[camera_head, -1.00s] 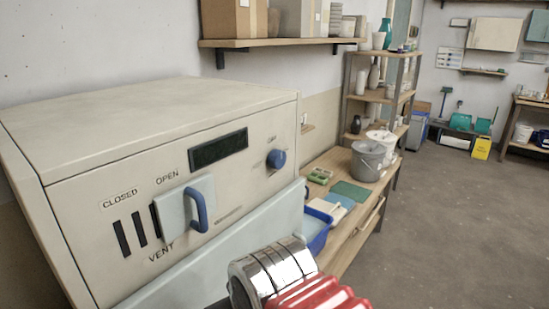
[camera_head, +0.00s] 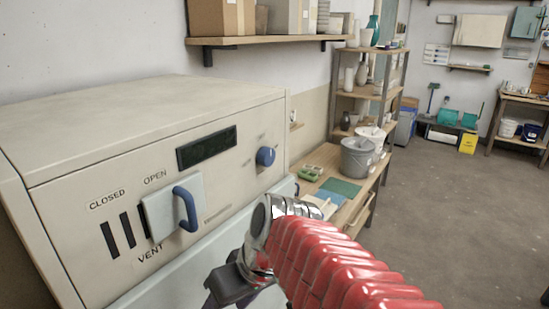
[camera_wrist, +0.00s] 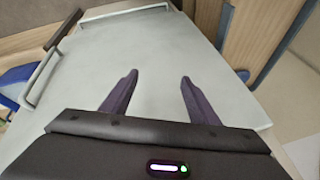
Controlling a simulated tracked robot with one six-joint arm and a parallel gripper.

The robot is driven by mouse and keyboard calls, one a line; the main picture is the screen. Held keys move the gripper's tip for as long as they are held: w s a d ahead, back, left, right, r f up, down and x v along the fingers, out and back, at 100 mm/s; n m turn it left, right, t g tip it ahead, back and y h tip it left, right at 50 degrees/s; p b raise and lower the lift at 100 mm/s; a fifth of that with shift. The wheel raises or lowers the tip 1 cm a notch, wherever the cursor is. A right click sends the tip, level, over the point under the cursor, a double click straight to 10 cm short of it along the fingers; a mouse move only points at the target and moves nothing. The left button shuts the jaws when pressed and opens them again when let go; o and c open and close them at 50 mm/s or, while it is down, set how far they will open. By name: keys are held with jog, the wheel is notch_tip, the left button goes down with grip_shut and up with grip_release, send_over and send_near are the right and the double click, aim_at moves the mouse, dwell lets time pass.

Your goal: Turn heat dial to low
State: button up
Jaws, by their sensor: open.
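The blue round dial (camera_head: 265,156) sits on the right part of the front of the beige kiln-like box (camera_head: 150,110), right of a dark display. Small lettering around it is too small to read. My red-sleeved arm bends in at the lower middle. My gripper (camera_wrist: 158,76) is open and empty in the wrist view, its two dark fingers apart over a pale flat panel (camera_wrist: 150,45). In the head view its dark body shows in front of the box's lower front, below the dial and apart from it; its fingertips are not clear there.
A blue vent handle (camera_head: 188,208) juts from the box front, left of the dial. A wooden bench (camera_head: 325,165) with a grey bucket (camera_head: 357,157) stands just right. A shelf (camera_head: 270,40) hangs above. The floor (camera_head: 440,210) at right is open.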

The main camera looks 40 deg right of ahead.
jog(key=w+d+r+t+y, duration=0.2)
jog(key=w+d+r+y, duration=0.1)
jog(key=w+d, duration=0.15)
jog(key=n+t, duration=0.3)
jog(key=t, duration=0.8)
send_near(271, 156)
jog(key=v, duration=0.5)
jog(key=shift+w+a, duration=0.1)
jog(key=shift+w, duration=0.05)
jog(key=shift+x, duration=6.85)
jog(key=shift+c, duration=0.6)
jog(key=c, duration=0.9)
